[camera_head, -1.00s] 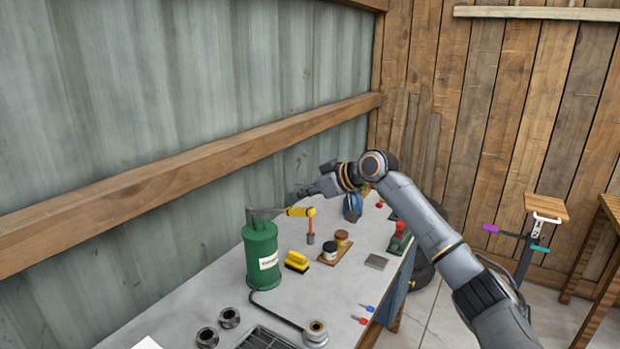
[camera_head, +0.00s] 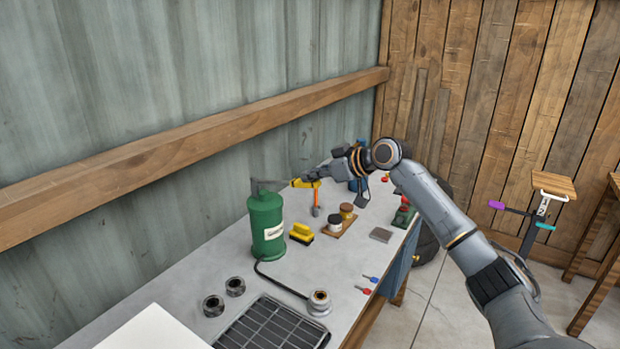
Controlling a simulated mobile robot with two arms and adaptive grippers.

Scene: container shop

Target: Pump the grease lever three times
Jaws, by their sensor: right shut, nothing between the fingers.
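The grease pump is a green canister (camera_head: 266,228) with a pale label, standing upright on the grey workbench near the corrugated wall. Its lever (camera_head: 300,183) sticks out to the right from the top, about level, with a yellow grip at its end. My right gripper (camera_head: 313,176) is shut and empty, at or just beside the outer end of the yellow grip. I cannot tell whether it touches it. My left gripper is not in view.
A yellow brush (camera_head: 301,234), an orange-handled tool (camera_head: 316,198) and two small jars (camera_head: 340,218) on a wooden board stand below the lever. A black hose runs from the pump to a round metal fitting (camera_head: 319,303). A dark grate (camera_head: 270,326) lies in front.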

